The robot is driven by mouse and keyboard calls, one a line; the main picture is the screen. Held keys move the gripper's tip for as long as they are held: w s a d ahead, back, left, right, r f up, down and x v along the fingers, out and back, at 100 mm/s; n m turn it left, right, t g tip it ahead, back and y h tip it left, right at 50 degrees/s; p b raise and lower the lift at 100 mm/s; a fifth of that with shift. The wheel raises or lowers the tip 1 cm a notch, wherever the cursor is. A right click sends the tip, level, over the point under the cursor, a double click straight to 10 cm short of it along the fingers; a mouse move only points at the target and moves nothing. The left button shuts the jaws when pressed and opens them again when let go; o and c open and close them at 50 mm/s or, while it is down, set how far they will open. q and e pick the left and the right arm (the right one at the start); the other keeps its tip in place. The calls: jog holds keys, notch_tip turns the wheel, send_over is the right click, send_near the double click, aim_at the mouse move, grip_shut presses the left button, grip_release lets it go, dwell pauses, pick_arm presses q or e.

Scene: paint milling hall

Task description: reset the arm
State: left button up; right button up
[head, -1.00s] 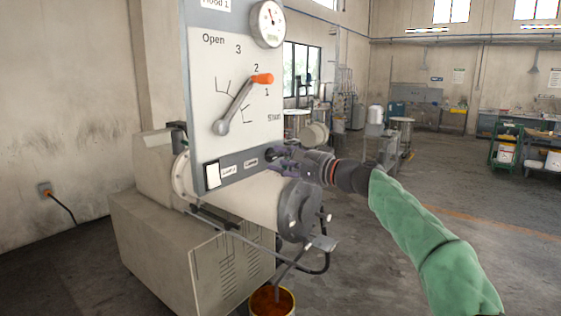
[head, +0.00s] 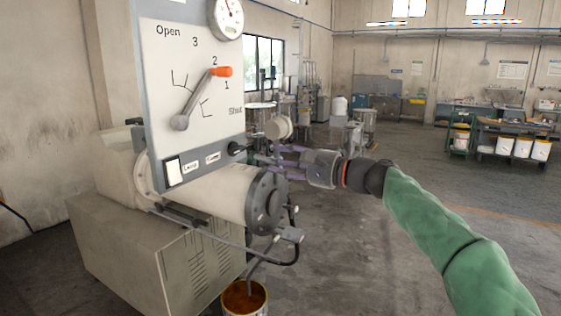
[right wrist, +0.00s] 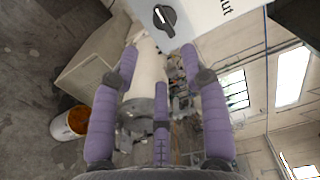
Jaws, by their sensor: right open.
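My right gripper (head: 268,158) is at the right edge of the mill's upright panel, with its purple fingers pointing left toward the black knob (head: 236,149). The fingers are spread and empty, and appear apart from the knob. In the right wrist view, the open gripper (right wrist: 160,75) shows three padded fingers, and the black rotary knob (right wrist: 164,18) on the white panel lies beyond their tips. My right arm wears a green sleeve and reaches in from the lower right. My left gripper is not in view.
The panel (head: 160,60) carries an orange-tipped lever (head: 200,97) pointing between 1 and 2, a gauge (head: 226,17) and a white switch (head: 173,171). The mill's barrel (head: 215,190) lies below. A bucket (head: 244,300) stands on the floor. Open floor lies to the right.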

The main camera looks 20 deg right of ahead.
jog(key=w+a+f+m+g+h, duration=0.1)
jog(key=w+f+g+h, duration=0.15)
jog(key=f, duration=0.95)
jog(key=w+a+f+m+g+h, duration=0.1)
jog(key=w+f, duration=0.3)
jog(key=f, duration=0.7)
jog(key=s+a+f+n+g+h+b, duration=0.1)
jog(key=s+f+g, duration=0.1)
jog(key=f, duration=1.1)
jog(key=s+a+f+g+h, duration=0.2)
jog(key=f, duration=1.1)
jog(key=s+a+f+n+g, duration=0.1)
jog(key=s+f, duration=0.3)
jog(key=f, duration=0.3)
jog(key=s+a+f+n+g, duration=0.1)
jog(key=s+a+f, duration=0.15)
jog(key=f, duration=0.55)
jog(key=s+a+f+n+g, duration=0.1)
jog(key=s+a+f+n, duration=0.1)
jog(key=s+f, duration=0.3)
jog(key=s+a+f+n+g+b, duration=0.1)
jog(key=s+a+f, duration=0.3)
jog(key=s, duration=0.9)
jog(key=s+a+f+n+g, duration=0.2)
jog(key=s+a+f+n, duration=0.1)
jog(key=s+f, duration=0.4)
jog(key=s, duration=0.3)
jog(key=shift+f+n, duration=0.25)
jog(key=shift+n, duration=0.15)
